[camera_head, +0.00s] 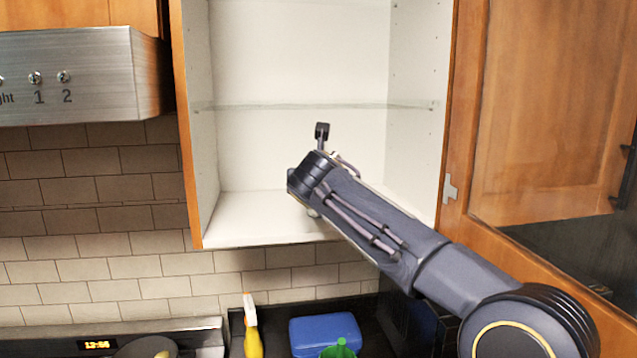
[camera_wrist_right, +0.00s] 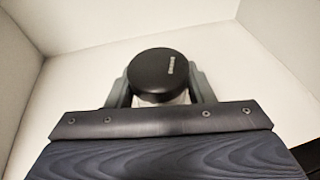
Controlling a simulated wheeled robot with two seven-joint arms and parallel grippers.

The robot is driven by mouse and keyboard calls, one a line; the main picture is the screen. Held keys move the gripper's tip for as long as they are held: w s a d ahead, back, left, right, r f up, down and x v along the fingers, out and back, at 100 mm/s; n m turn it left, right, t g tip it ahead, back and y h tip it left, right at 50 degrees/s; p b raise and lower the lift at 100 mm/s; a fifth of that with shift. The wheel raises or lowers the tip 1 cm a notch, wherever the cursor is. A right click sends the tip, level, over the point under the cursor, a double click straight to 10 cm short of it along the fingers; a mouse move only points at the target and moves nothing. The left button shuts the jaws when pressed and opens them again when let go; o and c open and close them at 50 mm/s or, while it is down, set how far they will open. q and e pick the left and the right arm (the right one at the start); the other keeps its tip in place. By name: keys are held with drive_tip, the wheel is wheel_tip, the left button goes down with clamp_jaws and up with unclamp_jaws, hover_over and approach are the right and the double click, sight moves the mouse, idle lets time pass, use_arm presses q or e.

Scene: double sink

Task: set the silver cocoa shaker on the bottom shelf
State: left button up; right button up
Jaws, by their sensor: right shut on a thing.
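The shaker (camera_wrist_right: 155,76) shows in the right wrist view as a round black lid with pale lettering over a pale, silvery body. My right gripper (camera_wrist_right: 163,88) is shut on it, one grey finger on each side. In the head view my right arm reaches into the open cabinet, over its bottom shelf (camera_head: 245,222). The wrist hides the fingers and most or all of the shaker there. I cannot tell whether the shaker's base touches the shelf. My left gripper is not in view.
The bottom shelf looks empty around my wrist. A clear middle shelf (camera_head: 280,106) crosses the cabinet above. The wooden door (camera_head: 560,110) stands open at the right. A yellow spray bottle (camera_head: 252,335) and a blue item (camera_head: 325,332) are below.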

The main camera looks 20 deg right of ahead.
drive_tip(key=shift+f, duration=0.1)
drive_tip(key=o, duration=1.1)
drive_tip(key=shift+r, duration=0.25)
drive_tip(key=b+v, duration=0.2)
drive_tip(key=v, duration=1)
drive_tip(key=shift+b, duration=0.4)
drive_tip(key=shift+f, duration=0.1)
